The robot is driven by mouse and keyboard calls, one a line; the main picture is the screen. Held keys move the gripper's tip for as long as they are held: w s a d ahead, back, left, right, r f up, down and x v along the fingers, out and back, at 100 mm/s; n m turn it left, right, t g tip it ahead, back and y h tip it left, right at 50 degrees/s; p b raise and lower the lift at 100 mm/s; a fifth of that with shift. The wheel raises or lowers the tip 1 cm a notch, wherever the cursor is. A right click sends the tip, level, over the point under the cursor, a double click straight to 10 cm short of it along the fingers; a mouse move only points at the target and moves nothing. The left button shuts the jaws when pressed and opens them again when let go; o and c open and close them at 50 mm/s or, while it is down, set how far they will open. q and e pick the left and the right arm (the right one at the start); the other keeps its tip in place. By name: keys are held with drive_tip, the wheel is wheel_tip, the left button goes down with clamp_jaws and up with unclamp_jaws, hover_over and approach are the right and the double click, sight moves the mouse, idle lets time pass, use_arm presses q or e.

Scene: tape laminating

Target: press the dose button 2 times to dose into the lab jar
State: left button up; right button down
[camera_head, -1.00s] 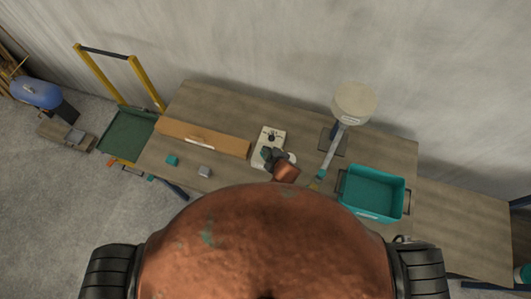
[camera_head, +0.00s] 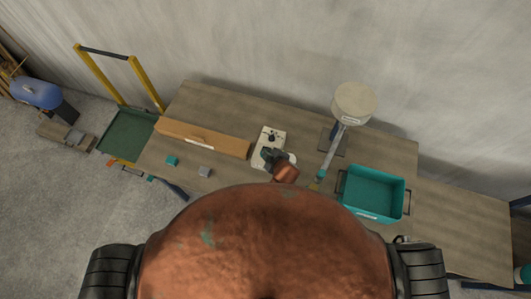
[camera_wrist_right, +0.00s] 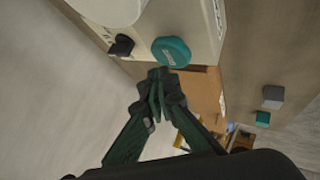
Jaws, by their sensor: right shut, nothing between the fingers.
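A cream dosing box (camera_head: 271,138) with a dark knob on top stands on the table in the head view. In the right wrist view its pale body (camera_wrist_right: 204,32) carries a round teal button (camera_wrist_right: 171,51) with lettering, and a black knob (camera_wrist_right: 121,46) beside it. My right gripper (camera_wrist_right: 158,80) is shut and empty, its fingertips just short of the button; I cannot tell whether they touch it. In the head view the right gripper (camera_head: 269,158) covers the front of the box. A pale rounded thing (camera_head: 292,158) shows beside it; I cannot tell whether it is the lab jar. My left gripper is out of view.
A long cardboard box (camera_head: 205,139) lies left of the dosing box. A teal cube (camera_head: 172,160) and a grey cube (camera_head: 204,171) lie in front of it. A tan round-topped stand (camera_head: 354,103) and a teal bin (camera_head: 373,190) are at the right.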

drive_tip(key=shift+f, duration=0.15)
drive_tip(key=shift+f, duration=0.25)
drive_tip(key=shift+f, duration=0.6)
idle(0.9)
drive_tip(key=shift+r+p, duration=0.9)
drive_tip(key=shift+r, duration=0.1)
wheel_tip(320, 180, up, 5)
drive_tip(key=p, duration=0.5)
drive_tip(key=shift+r, duration=0.1)
